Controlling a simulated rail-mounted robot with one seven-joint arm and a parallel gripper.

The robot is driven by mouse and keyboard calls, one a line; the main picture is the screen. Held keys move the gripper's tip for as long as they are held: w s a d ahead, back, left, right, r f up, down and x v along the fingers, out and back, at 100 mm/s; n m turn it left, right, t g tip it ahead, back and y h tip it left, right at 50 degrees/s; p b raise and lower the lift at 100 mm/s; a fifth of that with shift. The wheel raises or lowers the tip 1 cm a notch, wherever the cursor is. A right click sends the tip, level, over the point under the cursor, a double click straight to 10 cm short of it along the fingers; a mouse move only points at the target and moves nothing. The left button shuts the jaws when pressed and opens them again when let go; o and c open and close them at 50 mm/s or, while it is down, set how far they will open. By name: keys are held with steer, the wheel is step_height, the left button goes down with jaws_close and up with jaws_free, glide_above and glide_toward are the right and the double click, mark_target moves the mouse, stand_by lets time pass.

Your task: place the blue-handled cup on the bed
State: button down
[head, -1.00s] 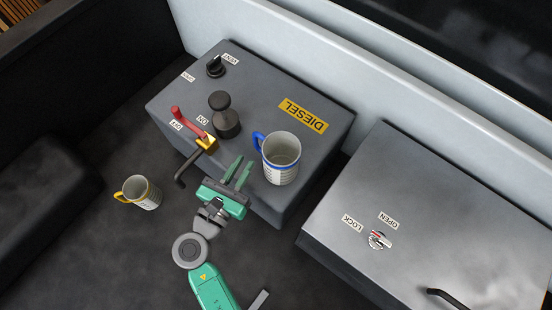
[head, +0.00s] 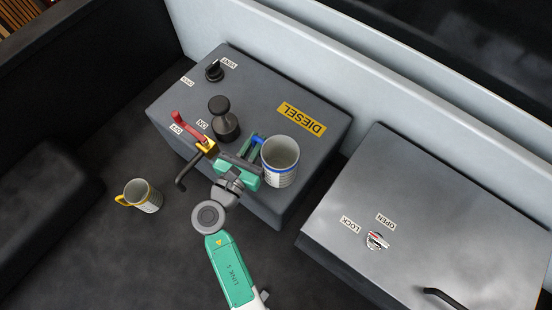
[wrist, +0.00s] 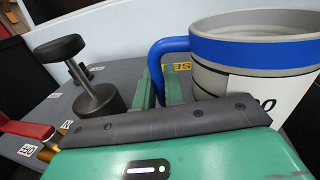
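The blue-handled cup (head: 281,165), whitish with a blue band at the rim, stands upright on the dark grey box marked DIESEL (head: 318,149). Its blue handle points left in the head view. My gripper (head: 254,148) is at the handle, left of the cup. In the wrist view the cup (wrist: 250,60) fills the upper right, and the handle (wrist: 160,68) passes down between the two green fingers (wrist: 162,92). I cannot tell whether the fingers press on it. The dark bed floor (head: 110,240) lies below and left of the box.
A yellow-handled cup (head: 147,196) stands on the floor at left. A black knobbed post (head: 223,118) and a red lever (head: 188,126) sit on the box, left of my gripper. A grey lidded box (head: 430,220) stands at right. Lower-left floor is free.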

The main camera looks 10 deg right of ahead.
steer(key=shift+r, duration=0.1)
step_height(320, 180, up, 10)
steer(key=shift+f+p, duration=0.1)
steer(key=shift+p, duration=0.4)
